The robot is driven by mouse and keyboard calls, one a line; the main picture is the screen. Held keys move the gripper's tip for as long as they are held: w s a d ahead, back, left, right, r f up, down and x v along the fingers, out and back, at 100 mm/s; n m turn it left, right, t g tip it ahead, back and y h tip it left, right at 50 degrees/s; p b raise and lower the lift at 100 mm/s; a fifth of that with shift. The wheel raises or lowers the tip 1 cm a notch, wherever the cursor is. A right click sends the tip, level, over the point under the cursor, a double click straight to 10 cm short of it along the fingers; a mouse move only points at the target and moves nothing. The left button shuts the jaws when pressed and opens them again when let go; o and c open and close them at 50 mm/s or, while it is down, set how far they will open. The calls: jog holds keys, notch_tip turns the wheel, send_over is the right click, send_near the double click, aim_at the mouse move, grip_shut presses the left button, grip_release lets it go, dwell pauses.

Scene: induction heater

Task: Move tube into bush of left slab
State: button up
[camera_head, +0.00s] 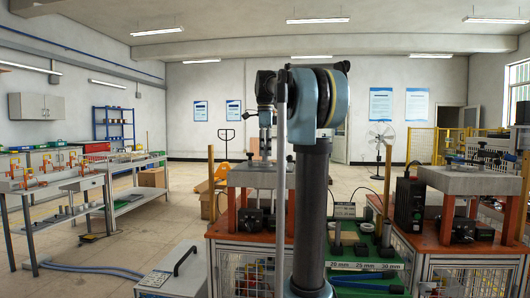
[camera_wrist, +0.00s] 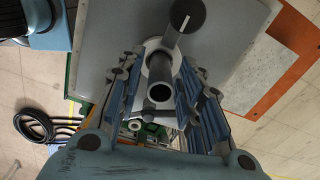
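The dark hollow tube (camera_wrist: 160,82) stands in the middle of the wrist view, its open end toward the camera. Its far end meets the white ring-shaped bush (camera_wrist: 153,46) on the grey left slab (camera_wrist: 105,40); how deep it sits there is hidden. My gripper (camera_wrist: 162,62) reaches down with one finger on each side of the tube. The fingers look spread, with gaps between them and the tube.
A dark disc on a rod (camera_wrist: 187,15) stands beside the bush, close to the fingertips. The right slab (camera_head: 465,181) is on another orange-topped bench. A green tray with length labels (camera_head: 368,266) lies between the benches. Black cables (camera_wrist: 35,125) lie at the left.

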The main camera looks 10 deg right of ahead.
dwell(0.3)
notch_tip(320, 180, up, 12)
dwell(0.6)
dwell(0.6)
